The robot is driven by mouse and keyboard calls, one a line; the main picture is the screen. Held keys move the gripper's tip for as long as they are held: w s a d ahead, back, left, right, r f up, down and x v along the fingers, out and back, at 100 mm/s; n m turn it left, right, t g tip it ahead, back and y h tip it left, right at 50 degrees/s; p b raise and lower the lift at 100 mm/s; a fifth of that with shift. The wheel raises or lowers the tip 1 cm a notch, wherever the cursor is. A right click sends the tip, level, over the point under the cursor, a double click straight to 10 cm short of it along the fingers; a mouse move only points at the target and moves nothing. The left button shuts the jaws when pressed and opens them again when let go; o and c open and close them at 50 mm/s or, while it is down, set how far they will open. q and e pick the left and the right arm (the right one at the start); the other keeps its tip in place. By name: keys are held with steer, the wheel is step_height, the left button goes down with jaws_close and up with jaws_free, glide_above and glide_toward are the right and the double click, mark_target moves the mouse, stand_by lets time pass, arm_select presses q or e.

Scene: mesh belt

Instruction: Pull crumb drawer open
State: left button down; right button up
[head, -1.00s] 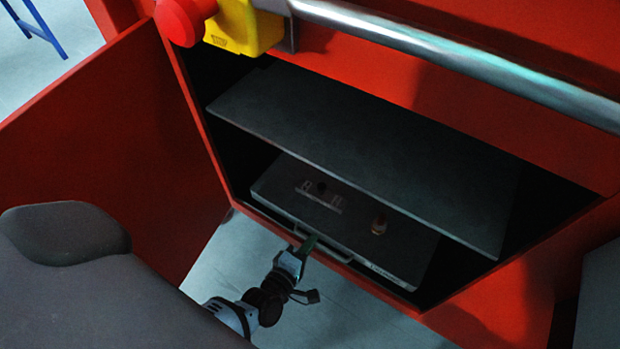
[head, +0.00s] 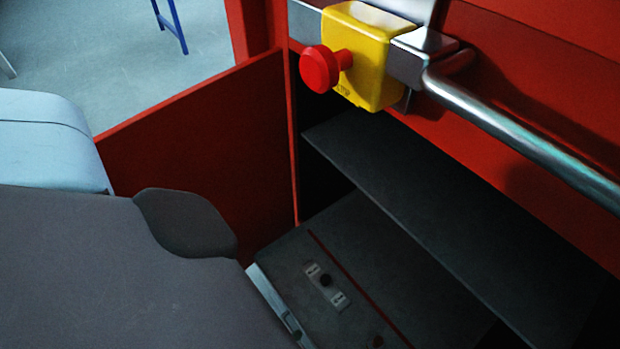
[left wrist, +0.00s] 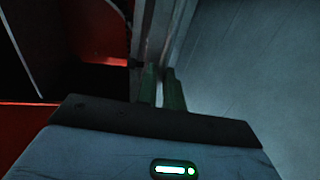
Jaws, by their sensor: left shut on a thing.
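The crumb drawer (head: 360,240) is a flat dark grey slab low in the red cabinet, with a pale front edge (head: 268,290). Its front extends out past the cabinet's corner post, and a thin red line runs across its top. My left gripper (left wrist: 162,85) shows in the left wrist view, its two greenish fingers close together on the drawer's grey front bar. In the head view my own grey body hides that gripper and most of the drawer front. My right gripper is in neither view.
A red door panel (head: 200,150) stands at left. A yellow box with a red stop button (head: 320,69) and a steel rail (head: 520,135) are above.

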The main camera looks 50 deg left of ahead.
arm_select(q)
steer(key=v, duration=0.3)
steer(key=shift+f, duration=0.25)
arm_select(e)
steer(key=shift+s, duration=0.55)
arm_select(q)
steer(key=c, duration=1.8)
jaws_free()
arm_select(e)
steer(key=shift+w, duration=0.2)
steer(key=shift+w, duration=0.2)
arm_select(q)
steer(key=shift+s, duration=0.15)
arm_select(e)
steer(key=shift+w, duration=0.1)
